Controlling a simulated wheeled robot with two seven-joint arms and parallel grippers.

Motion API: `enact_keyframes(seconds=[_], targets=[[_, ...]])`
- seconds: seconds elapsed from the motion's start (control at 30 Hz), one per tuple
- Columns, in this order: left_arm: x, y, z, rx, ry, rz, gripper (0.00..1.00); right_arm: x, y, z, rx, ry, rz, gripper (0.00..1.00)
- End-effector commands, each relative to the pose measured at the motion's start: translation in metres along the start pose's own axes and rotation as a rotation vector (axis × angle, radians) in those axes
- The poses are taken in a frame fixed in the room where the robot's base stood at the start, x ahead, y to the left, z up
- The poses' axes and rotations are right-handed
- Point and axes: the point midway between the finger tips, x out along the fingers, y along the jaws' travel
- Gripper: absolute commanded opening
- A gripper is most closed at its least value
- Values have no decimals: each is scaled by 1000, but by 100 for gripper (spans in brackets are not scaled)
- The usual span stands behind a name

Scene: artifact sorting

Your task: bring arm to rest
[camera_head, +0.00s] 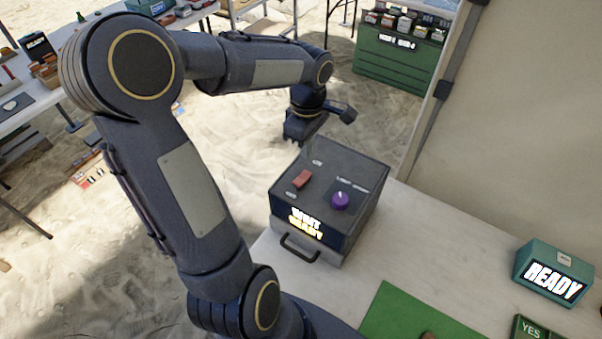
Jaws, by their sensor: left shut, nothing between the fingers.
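My left arm rises from the bottom of the head view, bends at the upper left and reaches right. Its gripper (300,133) hangs at the arm's end, just behind the far left edge of the dark control box (330,232). The gripper is shut and holds nothing. It looks apart from the box, though the gap is hard to judge. My right gripper is not in view.
The box has a red switch (302,179), a purple knob (340,200), a lit sign and a front handle (299,248). It stands on a pale table (440,235) with a green mat (405,315) and a teal READY box (553,273). A green cabinet (395,65) stands behind on sand.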

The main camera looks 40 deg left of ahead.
Motion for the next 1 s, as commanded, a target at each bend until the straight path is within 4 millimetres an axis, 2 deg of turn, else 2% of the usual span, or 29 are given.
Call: enact_keyframes(seconds=[0.57,0.67,0.77,0.9,1.0], targets=[[-3,0,0,2,0,0,0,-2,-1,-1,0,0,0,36],[-8,-6,3,46,-4,14,0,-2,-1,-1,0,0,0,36],[-20,-22,12,181,-17,55,0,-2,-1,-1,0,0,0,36],[-40,-61,34,498,-41,167,0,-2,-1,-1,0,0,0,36],[-48,-92,52,751,-48,269,0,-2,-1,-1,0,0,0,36]])
